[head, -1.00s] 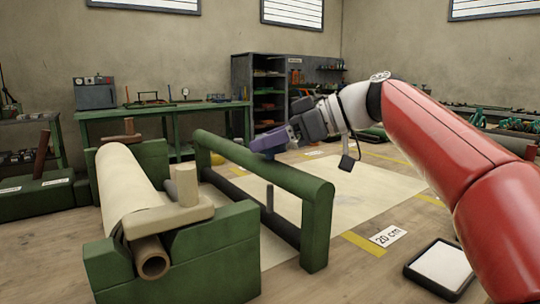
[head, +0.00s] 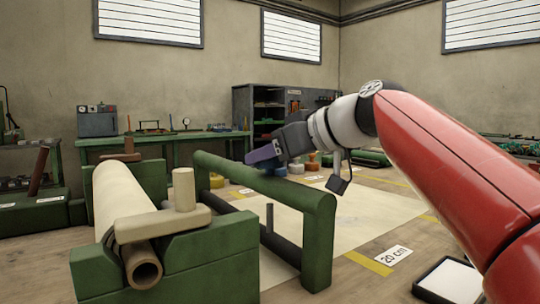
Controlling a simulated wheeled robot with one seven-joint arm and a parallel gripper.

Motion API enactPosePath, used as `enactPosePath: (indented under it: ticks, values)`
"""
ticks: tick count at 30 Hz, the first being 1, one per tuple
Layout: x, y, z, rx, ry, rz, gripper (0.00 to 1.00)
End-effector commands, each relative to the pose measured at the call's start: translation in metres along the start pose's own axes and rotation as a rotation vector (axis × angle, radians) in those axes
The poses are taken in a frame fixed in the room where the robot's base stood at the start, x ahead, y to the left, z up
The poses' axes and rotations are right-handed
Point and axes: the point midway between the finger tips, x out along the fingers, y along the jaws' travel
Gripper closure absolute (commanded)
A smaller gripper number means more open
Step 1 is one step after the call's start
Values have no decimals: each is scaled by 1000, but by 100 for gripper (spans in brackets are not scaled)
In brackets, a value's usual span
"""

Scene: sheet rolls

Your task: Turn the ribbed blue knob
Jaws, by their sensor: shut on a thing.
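My gripper (head: 270,151) is at the end of the red and white arm, just above and behind the top rail of the green frame. It is shut on a flat dark purple-blue piece (head: 262,154), which points left; what that piece is I cannot tell.
The green frame (head: 318,235) and the stand with the cream roll (head: 121,200) fill the near left. A yellow thing (head: 216,181) and an orange-brown one (head: 312,160) stand beyond the rail. A pale sheet (head: 370,218) and a black-edged tray (head: 425,297) lie on the floor at right.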

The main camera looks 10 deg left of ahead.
Motion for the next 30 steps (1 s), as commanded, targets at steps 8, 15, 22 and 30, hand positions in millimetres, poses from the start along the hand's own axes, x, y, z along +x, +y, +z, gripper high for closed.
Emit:
enactPosePath:
  ticks: [8,15,22,30]
  values:
    - [0,0,1,0,-2,-2,43]
    - [0,0,0,0,-1,-2,32]
    - [-9,1,0,0,0,1,32]
    - [-55,1,1,0,0,3,32]
